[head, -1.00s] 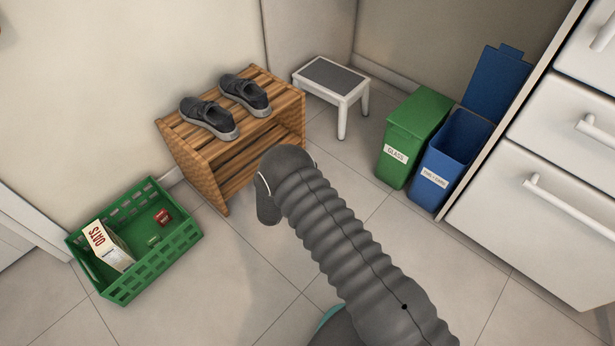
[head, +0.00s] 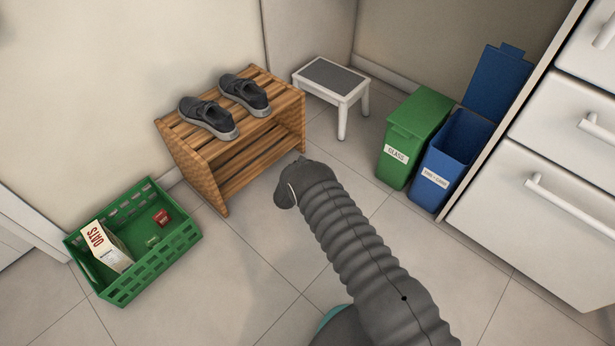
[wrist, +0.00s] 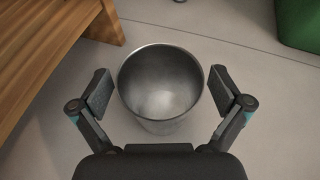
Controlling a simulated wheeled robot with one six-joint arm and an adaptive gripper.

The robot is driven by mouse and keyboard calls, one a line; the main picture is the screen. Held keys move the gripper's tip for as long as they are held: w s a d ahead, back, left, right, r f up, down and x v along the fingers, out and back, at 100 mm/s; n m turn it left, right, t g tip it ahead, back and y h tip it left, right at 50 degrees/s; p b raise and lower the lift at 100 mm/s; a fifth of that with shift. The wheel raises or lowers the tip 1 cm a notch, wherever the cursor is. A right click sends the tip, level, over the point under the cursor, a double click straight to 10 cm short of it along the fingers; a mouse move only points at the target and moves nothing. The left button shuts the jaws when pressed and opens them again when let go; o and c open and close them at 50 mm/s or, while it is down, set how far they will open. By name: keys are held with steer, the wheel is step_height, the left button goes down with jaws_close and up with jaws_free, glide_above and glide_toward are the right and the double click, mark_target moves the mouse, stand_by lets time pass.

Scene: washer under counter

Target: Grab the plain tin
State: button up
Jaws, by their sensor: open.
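The plain tin (wrist: 160,118) is a bare grey metal can, open at the top and empty inside. It stands on the floor in the wrist view. My gripper (wrist: 159,88) is open, with one finger on each side of the tin's rim. Gaps show between both fingers and the tin. In the head view my arm hides the tin and the gripper's fingers.
A wooden shoe rack (head: 205,160) with dark shoes (head: 208,117) stands left of the tin. A green glass bin (head: 410,140) and an open blue bin (head: 450,160) stand right. A white step stool (head: 345,100) is behind. A green crate (head: 160,262) sits left.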

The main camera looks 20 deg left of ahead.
steer(key=shift+x, duration=1.25)
steer(key=shift+c, duration=0.3)
steer(key=c, duration=1.1)
steer(key=shift+c, duration=0.2)
